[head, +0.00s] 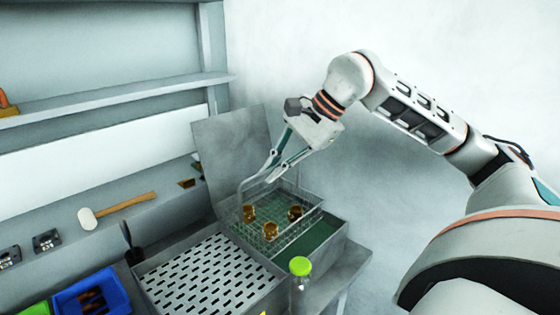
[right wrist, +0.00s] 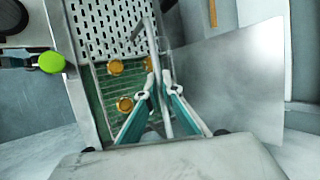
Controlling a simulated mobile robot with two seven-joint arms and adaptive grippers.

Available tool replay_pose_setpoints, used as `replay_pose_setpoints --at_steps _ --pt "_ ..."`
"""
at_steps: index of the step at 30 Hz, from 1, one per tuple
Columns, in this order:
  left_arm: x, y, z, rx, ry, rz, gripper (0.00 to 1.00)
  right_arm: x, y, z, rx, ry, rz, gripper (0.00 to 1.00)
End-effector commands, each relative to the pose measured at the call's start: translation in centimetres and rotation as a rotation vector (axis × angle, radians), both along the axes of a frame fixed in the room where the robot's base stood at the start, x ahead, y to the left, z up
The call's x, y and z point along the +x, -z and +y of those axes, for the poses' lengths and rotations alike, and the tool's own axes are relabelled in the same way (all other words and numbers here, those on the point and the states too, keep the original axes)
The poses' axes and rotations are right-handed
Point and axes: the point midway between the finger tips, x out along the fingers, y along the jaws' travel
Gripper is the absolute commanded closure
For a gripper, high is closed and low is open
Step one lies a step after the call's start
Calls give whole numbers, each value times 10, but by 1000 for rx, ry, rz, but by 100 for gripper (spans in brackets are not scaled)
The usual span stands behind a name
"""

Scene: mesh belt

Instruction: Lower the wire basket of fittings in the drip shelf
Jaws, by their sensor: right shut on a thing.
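The wire basket (head: 300,191) holds brass fittings (head: 270,230) and sits over or partly in the tank of green liquid (head: 312,243); how deep it sits is hard to tell. My right gripper (head: 272,165) is shut on the basket's raised handle, at the back left of the basket. In the right wrist view the fingertips (right wrist: 154,90) close around the handle bar (right wrist: 153,45), with the fittings (right wrist: 115,67) to their left. The drip shelf (head: 205,275), a perforated metal plate, lies left of the tank and is bare. My left gripper is not in view.
A raised metal lid (head: 232,150) stands behind the tank. A bottle with a green cap (head: 300,266) stands at the front. A blue bin (head: 92,298) lies at the lower left.

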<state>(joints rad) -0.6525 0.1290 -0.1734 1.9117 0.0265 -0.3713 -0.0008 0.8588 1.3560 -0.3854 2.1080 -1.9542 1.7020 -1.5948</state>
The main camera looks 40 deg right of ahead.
Motion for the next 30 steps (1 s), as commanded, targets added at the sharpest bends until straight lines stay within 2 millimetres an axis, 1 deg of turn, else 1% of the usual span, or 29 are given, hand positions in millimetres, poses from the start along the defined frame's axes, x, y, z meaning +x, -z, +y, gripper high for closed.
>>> replay_pose_setpoints --at_steps 1,5,16,30 --pt "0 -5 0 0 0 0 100 0 -4 5 0 -3 -4 100" --pt "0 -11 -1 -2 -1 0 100 -1 -3 16 1 -3 -5 100" --pt "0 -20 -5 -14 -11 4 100 -2 -3 46 1 -3 -6 100" --pt "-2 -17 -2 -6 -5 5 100 -4 -2 85 2 -4 -7 100"
